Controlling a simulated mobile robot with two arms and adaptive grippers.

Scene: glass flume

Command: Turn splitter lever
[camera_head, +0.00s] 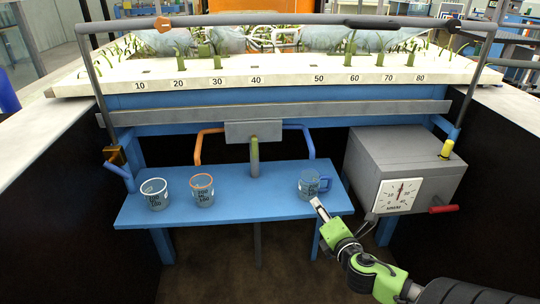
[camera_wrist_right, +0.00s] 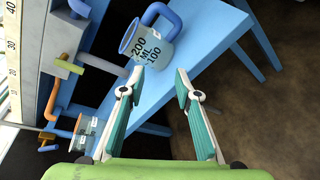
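The splitter is a grey box (camera_head: 240,132) at the middle of the flume's front, with an orange pipe (camera_head: 205,135) on its left and a blue pipe (camera_head: 305,138) on its right. My right gripper (camera_head: 319,208) is at the shelf's right front edge, right of and nearer than the lever. Its fingers (camera_wrist_right: 160,77) are apart and empty. A blue-handled measuring mug (camera_wrist_right: 148,45) is just ahead of them. My left gripper is not visible.
The blue shelf (camera_head: 240,205) also holds a white-rimmed beaker (camera_head: 154,195) and an orange-rimmed beaker (camera_head: 202,190); the mug (camera_head: 308,184) is at its right end. A grey box with a dial (camera_head: 398,194) and a red handle (camera_head: 443,209) stands right. The shelf's middle is clear.

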